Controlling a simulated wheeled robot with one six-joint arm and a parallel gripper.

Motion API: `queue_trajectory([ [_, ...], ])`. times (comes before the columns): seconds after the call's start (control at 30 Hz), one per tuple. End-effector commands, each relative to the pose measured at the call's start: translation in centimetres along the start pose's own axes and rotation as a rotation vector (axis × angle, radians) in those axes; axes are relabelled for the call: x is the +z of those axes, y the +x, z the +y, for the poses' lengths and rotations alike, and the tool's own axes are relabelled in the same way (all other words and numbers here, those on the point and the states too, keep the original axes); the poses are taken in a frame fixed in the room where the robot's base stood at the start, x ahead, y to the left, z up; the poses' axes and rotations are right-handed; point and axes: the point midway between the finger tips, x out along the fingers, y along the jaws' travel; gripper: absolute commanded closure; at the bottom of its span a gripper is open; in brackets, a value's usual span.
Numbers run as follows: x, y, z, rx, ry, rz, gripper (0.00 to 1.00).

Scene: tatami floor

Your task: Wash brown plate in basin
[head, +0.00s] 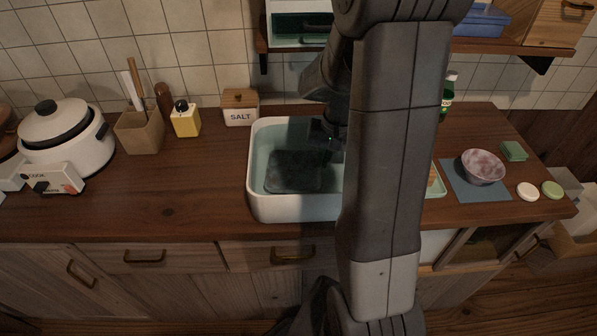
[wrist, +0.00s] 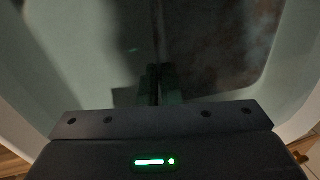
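The white basin (head: 262,205) stands on the counter, partly hidden by my arm. A dark rounded square area (head: 293,172) shows on its floor, and I cannot tell whether it is water or shadow. My gripper (head: 333,133) is low inside the basin, mostly dark and hidden by my arm. In the wrist view its fingers (wrist: 158,85) are close together. A thin dark strip, which looks like the brown plate (wrist: 157,35) seen edge-on, runs out between them. Its face is hidden. A dark, cloudy patch (wrist: 225,45) with a rounded corner lies below.
A salt box (head: 240,108), yellow bottle (head: 185,120) and utensil holder (head: 139,131) stand left of the basin. A pale green tray (head: 436,190) is right of it, partly behind my arm. Beyond is a bowl (head: 483,167) on a blue mat (head: 461,190). The counter's front left is clear.

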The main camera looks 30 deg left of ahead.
Motion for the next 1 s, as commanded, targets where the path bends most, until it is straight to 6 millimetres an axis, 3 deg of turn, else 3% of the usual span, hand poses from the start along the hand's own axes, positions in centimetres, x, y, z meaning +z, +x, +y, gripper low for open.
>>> queue_trajectory([
  [0.2, 0.2, 0.2, -1.4, 0.000, -0.001, 0.000, 1.00],
  [0.53, 0.1, 0.3, -1.4, 0.000, 0.001, 0.000, 1.00],
  [1.0, -0.3, -0.5, 2.4, 0.000, 0.004, 0.000, 1.00],
])
